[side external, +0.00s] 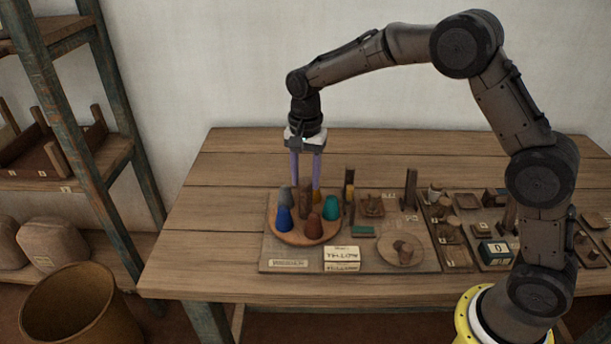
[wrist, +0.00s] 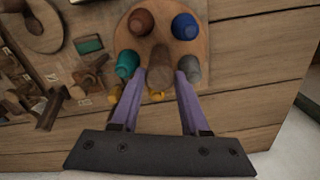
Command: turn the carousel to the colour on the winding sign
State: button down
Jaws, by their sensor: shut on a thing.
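The carousel is a round wooden disc (side external: 300,238) with coloured cones around a brown central post (side external: 305,200). In the side view the blue cone (side external: 284,220) and dark red cone (side external: 314,226) face the front, teal (side external: 331,208) is right, grey (side external: 286,196) is back left, and yellow (side external: 317,196) is partly hidden at the back. The winding sign (side external: 342,254) appears to read YELLOW. My gripper (side external: 305,180) points down from behind.
A round wooden dish (side external: 401,252), a small green block (side external: 362,231) and upright posts (side external: 411,188) stand right of the carousel. More small trays and parts crowd the table's right side. The table (side external: 220,205) is bare left of the carousel. A shelf (side external: 55,150) stands further left.

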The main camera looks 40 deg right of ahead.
jog(key=shift+r, duration=0.15)
dwell(0.3)
jog(key=shift+c, duration=2)
grip_release()
notch_tip(320, 180, up, 14)
